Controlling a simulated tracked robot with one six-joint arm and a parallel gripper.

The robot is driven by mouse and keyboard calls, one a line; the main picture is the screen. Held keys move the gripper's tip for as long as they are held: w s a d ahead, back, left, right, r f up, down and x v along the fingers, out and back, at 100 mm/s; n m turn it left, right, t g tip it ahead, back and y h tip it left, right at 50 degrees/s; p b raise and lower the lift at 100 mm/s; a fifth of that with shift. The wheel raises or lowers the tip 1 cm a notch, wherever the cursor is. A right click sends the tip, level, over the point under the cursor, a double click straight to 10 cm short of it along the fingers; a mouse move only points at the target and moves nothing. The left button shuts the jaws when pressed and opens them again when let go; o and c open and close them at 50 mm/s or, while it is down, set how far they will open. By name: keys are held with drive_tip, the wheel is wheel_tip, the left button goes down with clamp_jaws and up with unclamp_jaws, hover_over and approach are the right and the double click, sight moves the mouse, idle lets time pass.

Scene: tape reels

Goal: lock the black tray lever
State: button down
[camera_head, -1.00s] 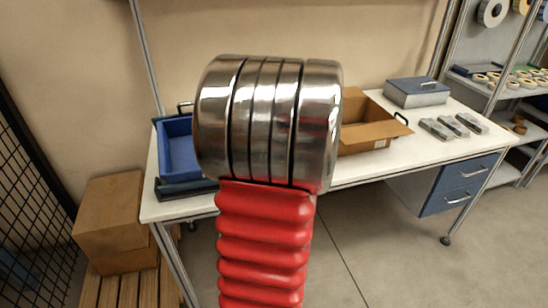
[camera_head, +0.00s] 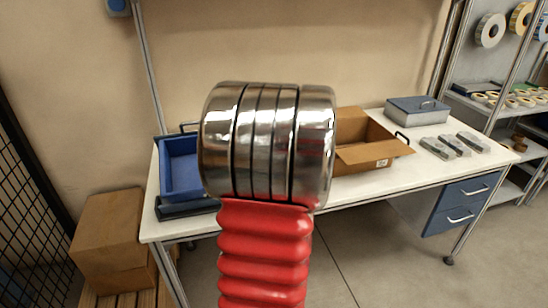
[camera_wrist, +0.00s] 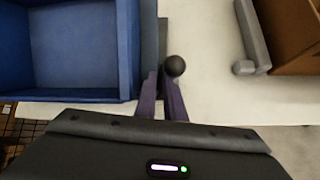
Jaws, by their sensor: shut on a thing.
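The black tray (camera_head: 185,209) lies on the white bench under the blue bin (camera_head: 180,170), at the bench's left end. In the wrist view a dark strip beside the blue bin (camera_wrist: 70,97) looks like the tray's edge. The lever's round black knob (camera_wrist: 175,66) shows at the fingertips, just right of that strip. My gripper (camera_wrist: 162,88) is shut on the lever, with the knob at the tip of the right finger. The lever's shaft is mostly hidden by the fingers. In the head view my arm hides the gripper.
An open cardboard box (camera_head: 365,148) stands right of the arm on the bench (camera_head: 345,194). A grey bar (camera_wrist: 252,40) lies near it in the wrist view. A blue-grey case (camera_head: 417,110) and several grey blocks (camera_head: 455,145) sit further right. Cartons (camera_head: 108,235) stand left of the bench.

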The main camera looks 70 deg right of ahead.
drive_tip(key=shift+h, duration=0.3)
drive_tip(key=r, duration=0.1)
drive_tip(key=d+r, duration=0.1)
drive_tip(key=r, duration=0.1)
drive_tip(key=d+r, duration=0.1)
drive_tip(key=r, duration=0.1)
drive_tip(key=shift+s+d, duration=0.1)
drive_tip(key=shift+s, duration=0.15)
wheel_tip(320, 180, up, 6)
drive_tip(key=s, duration=0.1)
drive_tip(key=shift+r, duration=0.15)
drive_tip(key=shift+a, duration=0.2)
